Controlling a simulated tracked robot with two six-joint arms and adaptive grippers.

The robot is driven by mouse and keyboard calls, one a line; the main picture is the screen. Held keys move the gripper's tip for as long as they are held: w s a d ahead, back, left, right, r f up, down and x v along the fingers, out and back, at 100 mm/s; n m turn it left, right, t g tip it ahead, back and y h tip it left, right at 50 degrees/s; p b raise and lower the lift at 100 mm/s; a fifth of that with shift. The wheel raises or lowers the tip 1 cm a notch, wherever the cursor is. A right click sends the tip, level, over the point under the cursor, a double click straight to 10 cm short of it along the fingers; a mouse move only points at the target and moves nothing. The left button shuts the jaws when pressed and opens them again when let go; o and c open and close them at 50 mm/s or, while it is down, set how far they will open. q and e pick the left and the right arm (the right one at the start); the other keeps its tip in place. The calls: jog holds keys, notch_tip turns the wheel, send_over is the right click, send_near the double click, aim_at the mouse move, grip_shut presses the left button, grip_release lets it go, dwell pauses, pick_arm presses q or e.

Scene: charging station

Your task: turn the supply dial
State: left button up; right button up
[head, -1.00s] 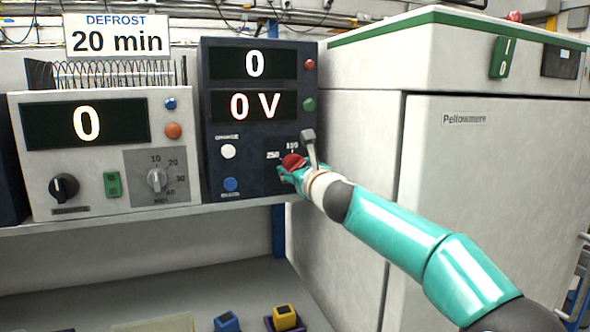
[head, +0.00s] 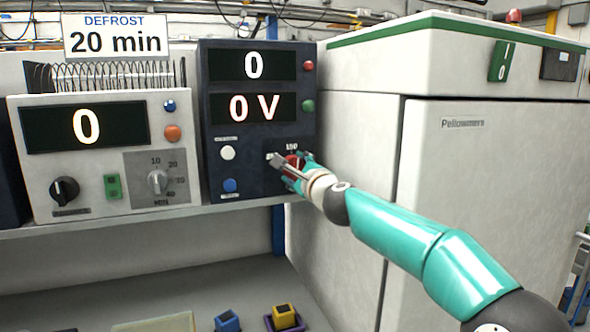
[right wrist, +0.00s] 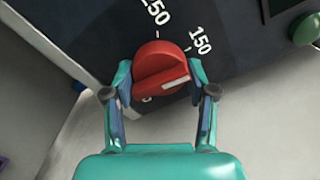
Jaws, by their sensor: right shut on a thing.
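The red supply dial (head: 291,160) sits low on the right of the dark supply unit (head: 212,175), partly hidden by my right gripper (head: 294,168) in the head view. In the right wrist view the round red dial (right wrist: 152,58) lies between the two teal fingers of my right gripper (right wrist: 160,78), which are shut on its sides. A pale mark on the dial points to the right in that view. The labels 250 and 150 show on the panel beside the dial. The unit's displays read 0 and 0 V. My left gripper is not in view.
A pale unit (head: 95,190) with a timer dial stands left on the same shelf. A large white cabinet (head: 480,200) stands close on the right of the supply unit. A blue block (head: 227,322) and a yellow block (head: 284,315) lie below.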

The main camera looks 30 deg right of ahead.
jog(key=shift+w+a+f+n, duration=0.1)
jog(key=shift+a+f+n, duration=0.15)
jog(key=shift+n, duration=0.15)
jog(key=o, duration=1.2)
jog(key=shift+c, duration=0.2)
jog(key=shift+d+r, duration=0.1)
jog(key=shift+r, duration=0.05)
jog(key=shift+s, duration=0.65)
jog(key=v, duration=1.1)
jog(key=shift+w, duration=0.1)
